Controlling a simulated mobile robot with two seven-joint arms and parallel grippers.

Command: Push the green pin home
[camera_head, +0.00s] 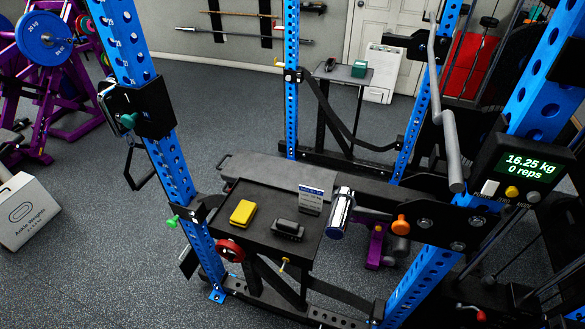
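The green pin (173,222) shows by its bright green knob on the left side of the rack's front-left blue upright (203,245). A short light shaft runs from the knob toward a black bracket (207,208) on that upright. The knob stands a little apart from the bracket. How deep the pin sits inside is hidden. A darker teal-green knob (128,121) sits higher on the same upright, at a black holder (152,110). Neither of my grippers shows in the head view.
A black tray (262,240) beside the upright carries a yellow block (242,213), a black object (288,230) and a small sign (311,199). A red knob (230,250) is below it. A white box (25,212) stands left; the floor between is clear.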

